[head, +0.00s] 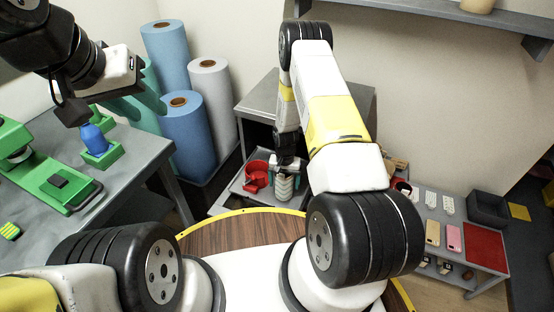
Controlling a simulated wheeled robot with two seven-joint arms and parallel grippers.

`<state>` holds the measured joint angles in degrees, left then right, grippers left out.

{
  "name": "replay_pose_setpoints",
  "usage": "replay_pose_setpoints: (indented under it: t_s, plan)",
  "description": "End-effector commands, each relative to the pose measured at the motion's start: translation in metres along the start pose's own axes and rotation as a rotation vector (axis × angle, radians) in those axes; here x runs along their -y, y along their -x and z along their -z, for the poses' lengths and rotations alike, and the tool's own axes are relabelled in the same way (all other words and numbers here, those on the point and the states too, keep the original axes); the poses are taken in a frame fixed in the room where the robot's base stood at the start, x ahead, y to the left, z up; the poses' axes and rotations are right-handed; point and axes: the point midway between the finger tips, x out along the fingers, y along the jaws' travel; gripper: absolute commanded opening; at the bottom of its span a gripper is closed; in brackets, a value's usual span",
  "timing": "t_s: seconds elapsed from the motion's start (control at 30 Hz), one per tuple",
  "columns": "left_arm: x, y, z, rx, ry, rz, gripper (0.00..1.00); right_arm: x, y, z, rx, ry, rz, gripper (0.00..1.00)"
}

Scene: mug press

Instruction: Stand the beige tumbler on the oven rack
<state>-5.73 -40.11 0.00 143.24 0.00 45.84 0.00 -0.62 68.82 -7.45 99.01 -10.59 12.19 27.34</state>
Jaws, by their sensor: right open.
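A pale ribbed tumbler (283,188), which looks beige-grey, stands on a grey rack or tray (232,194) that juts from the front of a grey oven-like cabinet (262,104). My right gripper (285,168) points down right at the top of the tumbler. Its jaws are open, and I cannot tell whether they touch the tumbler. My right arm hides part of the cabinet and the rack's right side. My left gripper (76,112) hangs over the left table, near a blue object; its finger gap is unclear.
A red mug (256,174) stands on the rack left of the tumbler. The left table (130,160) holds a green press (50,180) and a blue object (93,138) in a green holder. Blue and white rolls (185,130) stand behind. A low table (462,262) is at right.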

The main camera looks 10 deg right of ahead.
Motion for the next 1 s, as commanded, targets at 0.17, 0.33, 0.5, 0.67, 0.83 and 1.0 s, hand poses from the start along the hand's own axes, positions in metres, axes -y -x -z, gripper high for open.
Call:
replay_pose_setpoints:
  t_s: [0.17, 0.33, 0.5, 0.67, 0.83, 1.0]
  plan:
    - [0.0, 0.0, 0.0, 0.0, 0.0, 0.0, 0.36, 0.0, 0.014, 0.001, -0.002, 0.0, 0.001, 0.83]
    - [0.0, 0.0, 0.0, 0.0, 0.0, 0.0, 0.36, 0.0, 0.048, 0.002, -0.004, 0.0, 0.002, 0.83]
    - [0.0, 0.0, 0.0, 0.0, 0.0, 0.0, 0.36, 0.001, 0.085, 0.001, -0.003, 0.001, 0.001, 0.83]
    - [0.0, 0.0, 0.0, 0.0, 0.0, 0.0, 0.36, 0.0, 0.11, 0.001, -0.002, 0.0, 0.001, 0.83]
    - [0.0, 0.0, 0.0, 0.0, 0.0, 0.0, 0.36, 0.0, 0.126, 0.001, -0.004, 0.001, 0.003, 0.83]
    - [0.0, 0.0, 0.0, 0.0, 0.0, 0.0, 0.36, 0.004, 0.186, 0.006, -0.046, 0.017, 0.036, 0.83]
